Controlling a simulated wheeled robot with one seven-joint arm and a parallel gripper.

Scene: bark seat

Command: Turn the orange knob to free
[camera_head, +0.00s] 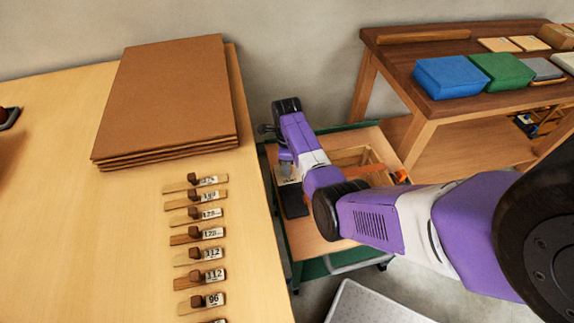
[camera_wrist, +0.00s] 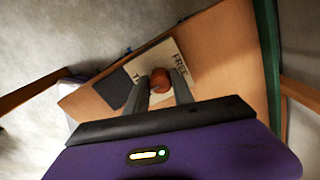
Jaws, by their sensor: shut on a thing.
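The orange knob (camera_wrist: 160,77) shows in the wrist view on a pale panel (camera_wrist: 158,55). The panel reads "FREE" on the right; a partly hidden word starting "TI" is on the left. My gripper (camera_wrist: 163,84) has one finger on each side of the knob and is shut on it. Which way the knob points cannot be told. In the head view my gripper (camera_head: 286,165) reaches down over the green-framed cart (camera_head: 335,257); the knob is hidden there by my arm.
A dark flat block (camera_head: 293,201) lies beside the panel. A wooden frame (camera_head: 352,156) and a small orange part (camera_head: 401,176) are further right on the cart. A pale table with brown boards (camera_head: 165,95) stands left; a wooden bench (camera_head: 390,50) stands behind right.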

